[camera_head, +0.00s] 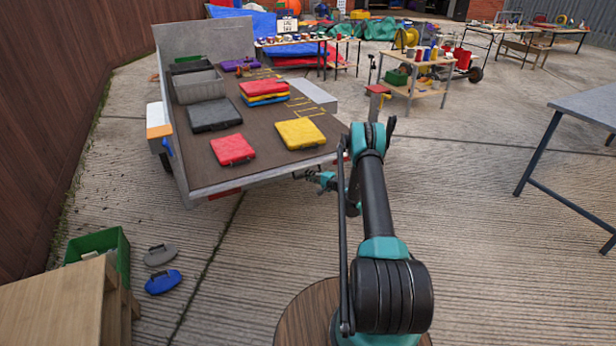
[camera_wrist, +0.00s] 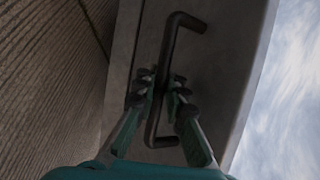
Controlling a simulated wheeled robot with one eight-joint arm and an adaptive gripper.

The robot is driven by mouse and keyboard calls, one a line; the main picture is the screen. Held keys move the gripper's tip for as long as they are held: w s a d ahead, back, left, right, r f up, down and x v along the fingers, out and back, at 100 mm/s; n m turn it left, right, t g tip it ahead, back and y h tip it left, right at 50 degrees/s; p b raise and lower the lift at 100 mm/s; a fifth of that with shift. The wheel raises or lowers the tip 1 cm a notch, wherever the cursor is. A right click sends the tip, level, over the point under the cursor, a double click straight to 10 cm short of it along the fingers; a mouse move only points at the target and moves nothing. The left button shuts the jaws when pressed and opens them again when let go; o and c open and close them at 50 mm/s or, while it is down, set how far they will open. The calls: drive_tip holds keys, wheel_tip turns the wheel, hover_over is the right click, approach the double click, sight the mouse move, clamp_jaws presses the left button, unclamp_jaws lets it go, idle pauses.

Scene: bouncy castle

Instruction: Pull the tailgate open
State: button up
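A flat trailer (camera_head: 265,160) with a brown bed stands at left in the head view. In the wrist view, a black bar handle (camera_wrist: 185,20) is fixed on a grey panel (camera_wrist: 232,60), which I take for the tailgate. My gripper (camera_wrist: 162,85) has its fingertips drawn in on both sides of the bar, with the bar between them. It looks shut on the handle. In the head view my gripper (camera_head: 308,175) is low beside the trailer's near right corner, and the handle is hidden there. How far the tailgate is open cannot be told.
Yellow (camera_head: 300,133) and red (camera_head: 232,149) cases lie near the bed's edge. A green crate (camera_head: 105,250) and blue case (camera_head: 163,281) are on the ground at left. A table (camera_head: 585,105) stands right.

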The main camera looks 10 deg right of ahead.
drive_tip(key=o, duration=0.5)
drive_tip(key=v, duration=0.7)
drive_tip(key=shift+s+d, duration=0.15)
drive_tip(key=shift+s, duration=0.05)
drive_tip(key=shift+c, duration=0.7)
